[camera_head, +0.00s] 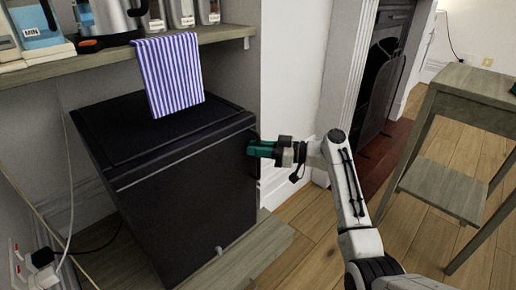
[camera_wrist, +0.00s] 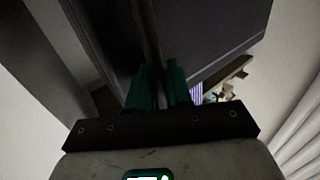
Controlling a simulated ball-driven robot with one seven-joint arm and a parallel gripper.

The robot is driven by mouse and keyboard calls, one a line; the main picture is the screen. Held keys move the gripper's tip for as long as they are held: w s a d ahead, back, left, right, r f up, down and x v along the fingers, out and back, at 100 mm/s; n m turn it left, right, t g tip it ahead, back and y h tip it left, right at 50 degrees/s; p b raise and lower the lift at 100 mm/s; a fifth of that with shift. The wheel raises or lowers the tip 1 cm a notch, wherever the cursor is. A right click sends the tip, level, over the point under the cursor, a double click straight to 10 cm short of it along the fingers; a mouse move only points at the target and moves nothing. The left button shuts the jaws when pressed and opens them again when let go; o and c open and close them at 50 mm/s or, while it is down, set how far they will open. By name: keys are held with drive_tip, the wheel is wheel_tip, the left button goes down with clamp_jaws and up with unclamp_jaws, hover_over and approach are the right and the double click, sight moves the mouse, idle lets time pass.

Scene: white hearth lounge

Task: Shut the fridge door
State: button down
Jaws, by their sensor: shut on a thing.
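The black mini fridge (camera_head: 185,205) stands on a low wooden board at the left in the head view. Its door front faces forward and right, and looks flush or nearly flush with the body; I cannot tell if a gap remains. A dark vertical handle (camera_head: 255,162) sits at the door's right edge. My gripper (camera_head: 252,150), with teal fingers, is at the upper part of this handle. In the wrist view, my gripper (camera_wrist: 157,76) has its fingers shut around the dark handle bar (camera_wrist: 150,40), with the fridge's dark panel (camera_wrist: 215,30) beside it.
A wooden shelf (camera_head: 60,76) above the fridge holds a kettle (camera_head: 108,18) and jars. A striped blue-white towel (camera_head: 170,75) hangs from it over the fridge top. A wooden side table (camera_head: 445,185) stands at the right. The fireplace (camera_head: 390,60) is behind my arm. Wood floor lies between.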

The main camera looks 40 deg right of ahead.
drive_tip(key=shift+w, duration=0.2)
drive_tip(key=c, duration=1.2)
unclamp_jaws()
drive_tip(key=shift+d, duration=0.15)
drive_tip(key=shift+c, duration=0.2)
drive_tip(key=p+v, duration=0.3)
drive_tip(key=v, duration=0.7)
drive_tip(key=shift+s, duration=0.4)
drive_tip(key=shift+d, duration=0.15)
drive_tip(key=shift+f, duration=0.1)
